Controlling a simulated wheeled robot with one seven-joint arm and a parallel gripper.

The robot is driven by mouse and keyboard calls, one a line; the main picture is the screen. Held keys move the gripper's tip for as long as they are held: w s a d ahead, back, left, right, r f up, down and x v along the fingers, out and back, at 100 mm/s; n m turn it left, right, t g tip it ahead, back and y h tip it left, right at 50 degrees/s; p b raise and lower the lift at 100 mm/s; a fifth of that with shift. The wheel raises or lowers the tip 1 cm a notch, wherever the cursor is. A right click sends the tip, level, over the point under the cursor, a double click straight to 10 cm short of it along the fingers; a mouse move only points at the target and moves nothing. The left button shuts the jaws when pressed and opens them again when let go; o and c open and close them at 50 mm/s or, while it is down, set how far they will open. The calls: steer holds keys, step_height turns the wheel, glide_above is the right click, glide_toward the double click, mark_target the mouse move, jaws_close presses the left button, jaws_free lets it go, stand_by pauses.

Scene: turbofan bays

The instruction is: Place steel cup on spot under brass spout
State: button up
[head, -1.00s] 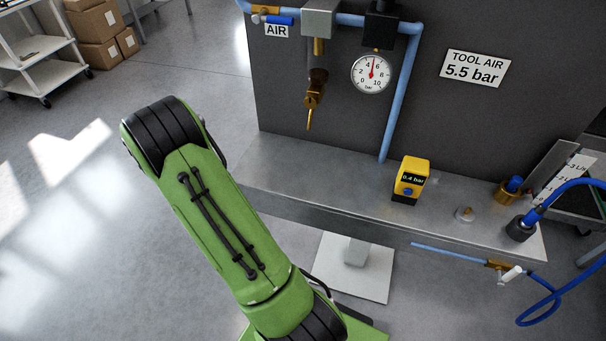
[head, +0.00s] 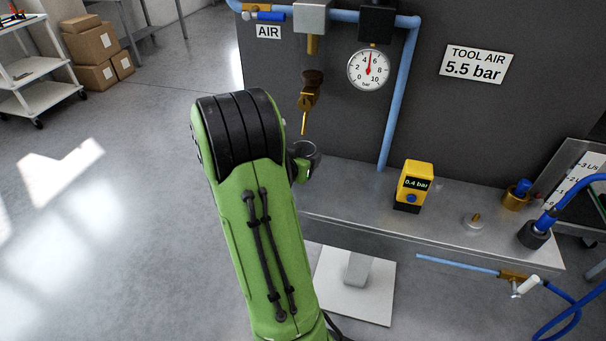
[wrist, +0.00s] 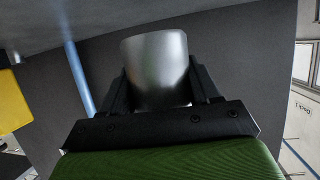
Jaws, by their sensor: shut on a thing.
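The steel cup (wrist: 155,65) is a plain grey metal cup. In the wrist view it sits between the two black fingers of my gripper (wrist: 160,85), which is shut on it. In the head view my green arm covers most of the gripper; a small dark round shape shows just past the arm's end, and I cannot tell cup from gripper there. The brass spout (head: 308,98) hangs from the air line, its thin tip pointing down just above that shape. The spot under the spout is hidden behind my arm.
A grey metal bench (head: 350,203) runs along the dark panel (head: 470,115). On it stand a yellow meter (head: 413,186), a small round fitting (head: 474,220) and a blue hose (head: 546,222). A pressure gauge (head: 368,69) and a blue pipe (head: 397,105) are right of the spout.

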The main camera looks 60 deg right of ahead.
steer(key=shift+f+b, duration=0.75)
steer(key=shift+f, duration=1.1)
steer(key=o, duration=1.1)
steer(key=shift+c, duration=0.2)
steer(key=shift+r, duration=0.1)
steer(key=shift+a+r, duration=0.2)
steer(key=shift+a, duration=0.05)
steer(key=b+v, duration=0.3)
steer(key=v, duration=0.8)
steer(key=shift+a, duration=0.3)
